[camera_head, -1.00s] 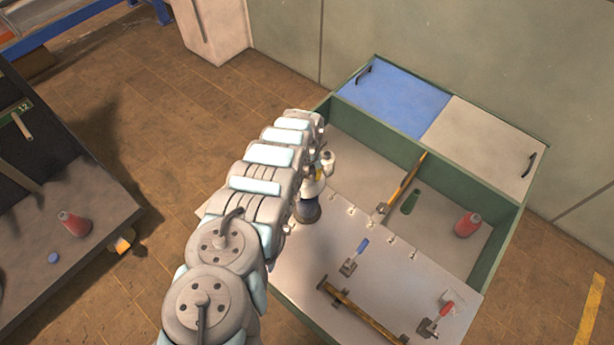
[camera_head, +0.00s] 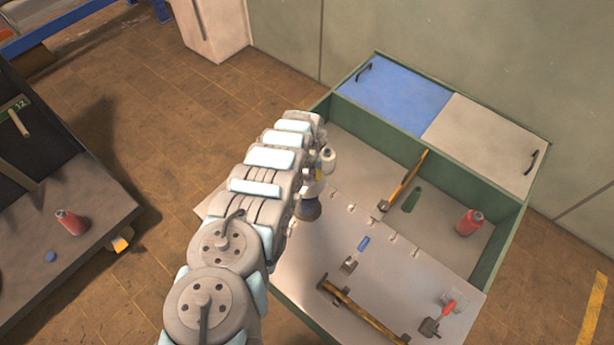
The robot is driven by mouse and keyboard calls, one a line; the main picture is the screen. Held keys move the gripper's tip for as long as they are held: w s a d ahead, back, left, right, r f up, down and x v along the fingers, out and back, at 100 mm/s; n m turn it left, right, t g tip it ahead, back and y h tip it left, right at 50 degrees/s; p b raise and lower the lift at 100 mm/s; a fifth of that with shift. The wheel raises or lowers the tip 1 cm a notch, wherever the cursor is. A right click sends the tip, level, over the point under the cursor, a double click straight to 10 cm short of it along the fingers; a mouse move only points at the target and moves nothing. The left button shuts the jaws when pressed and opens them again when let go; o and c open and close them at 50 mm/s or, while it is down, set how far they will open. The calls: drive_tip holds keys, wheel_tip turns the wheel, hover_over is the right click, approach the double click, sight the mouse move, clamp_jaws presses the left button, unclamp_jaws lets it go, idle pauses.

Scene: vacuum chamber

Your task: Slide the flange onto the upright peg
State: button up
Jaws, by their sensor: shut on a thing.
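My arm reaches from the bottom of the picture up to the left side of the green-walled box (camera_head: 455,165). My gripper (camera_head: 309,212) hangs at its end, over the left part of the box's pale panel. It shows as a dark, flared shape partly covered by my arm. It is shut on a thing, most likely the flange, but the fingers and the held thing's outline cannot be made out. I cannot pick out the upright peg; my arm and gripper may hide it.
Inside the box are another hammer (camera_head: 405,180), a green cylinder (camera_head: 411,200) and a red bottle (camera_head: 468,223). A dark bench (camera_head: 90,270) stands at left.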

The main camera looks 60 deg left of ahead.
drive_tip(key=shift+f+b, duration=0.8)
drive_tip(key=shift+f, duration=0.15)
drive_tip(key=o, duration=1.3)
drive_tip(key=shift+c, duration=0.2)
drive_tip(key=shift+r, duration=0.2)
drive_tip(key=shift+r, duration=5.85)
drive_tip(key=shift+w, duration=0.1)
